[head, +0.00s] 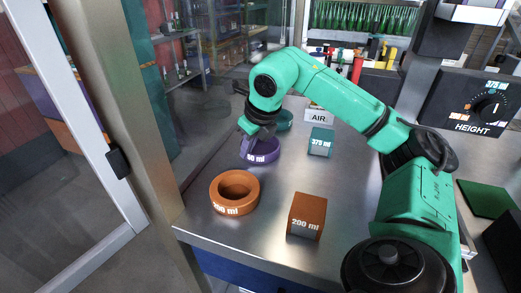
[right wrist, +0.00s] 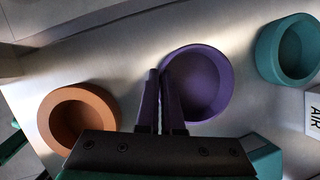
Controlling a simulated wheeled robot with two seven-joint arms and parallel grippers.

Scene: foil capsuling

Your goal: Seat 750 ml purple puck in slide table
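The purple puck (head: 261,149) is an open ring-shaped cup on the steel bench, its label partly hidden but ending in "50 ml". I cannot make out the slide table. My left gripper is not in view.
An orange puck (head: 234,190) stands nearer, and a teal puck (head: 285,121) behind. An orange 200 ml block (head: 307,215) and a teal 375 ml block (head: 321,142) stand to the right, with an AIR label (head: 318,116) behind. A HEIGHT dial box (head: 470,103) is at far right.

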